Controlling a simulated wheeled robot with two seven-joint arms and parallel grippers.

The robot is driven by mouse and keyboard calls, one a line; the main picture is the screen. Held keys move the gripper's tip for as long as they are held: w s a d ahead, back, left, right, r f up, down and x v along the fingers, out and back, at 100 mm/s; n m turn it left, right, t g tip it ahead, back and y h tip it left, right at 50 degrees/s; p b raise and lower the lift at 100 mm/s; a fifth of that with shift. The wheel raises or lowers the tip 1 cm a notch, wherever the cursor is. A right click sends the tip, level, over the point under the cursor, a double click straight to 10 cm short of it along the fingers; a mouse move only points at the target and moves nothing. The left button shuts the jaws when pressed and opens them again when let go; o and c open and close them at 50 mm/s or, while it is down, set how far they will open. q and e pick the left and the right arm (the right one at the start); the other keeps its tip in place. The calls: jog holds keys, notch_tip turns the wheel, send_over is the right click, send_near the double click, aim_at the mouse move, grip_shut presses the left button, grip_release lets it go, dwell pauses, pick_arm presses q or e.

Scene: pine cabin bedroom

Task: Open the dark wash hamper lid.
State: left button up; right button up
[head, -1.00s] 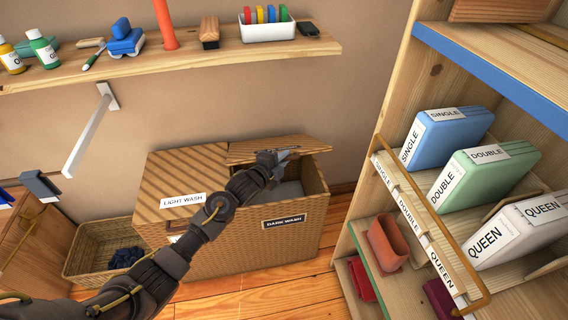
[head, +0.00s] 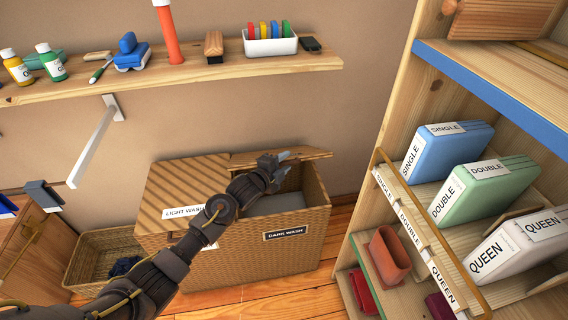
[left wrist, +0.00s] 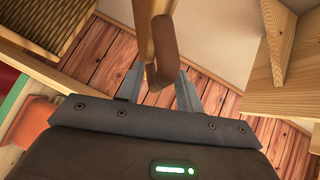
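The woven hamper (head: 230,256) stands against the wall, with a dark wash label (head: 286,233) on its right front. Its dark wash lid (head: 305,155) is raised at the back, and the grey inside (head: 275,204) shows below. The light wash lid (head: 185,184) lies shut. My left gripper (head: 284,164) is at the raised lid, over the opening. In the left wrist view, its fingers (left wrist: 160,88) are spread on either side of a brown loop handle (left wrist: 163,50) on the lid's edge. Whether they touch the handle is unclear. My right gripper is out of view.
A shelf unit (head: 390,110) with labelled bedding boxes stands close on the right. A wall shelf (head: 200,75) with bottles and brushes runs above the hamper. A wicker basket (head: 85,268) sits to its left. Some wood floor (head: 318,278) is clear between hamper and shelf unit.

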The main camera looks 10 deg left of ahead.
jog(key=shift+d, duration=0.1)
pick_arm(q)
jog(key=shift+s+a, duration=0.2)
jog(key=shift+s, duration=0.15)
jog(key=v, duration=1)
jog(key=shift+b, duration=0.3)
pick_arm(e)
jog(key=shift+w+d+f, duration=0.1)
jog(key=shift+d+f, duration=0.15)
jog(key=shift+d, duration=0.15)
pick_arm(q)
jog(key=shift+r, duration=0.1)
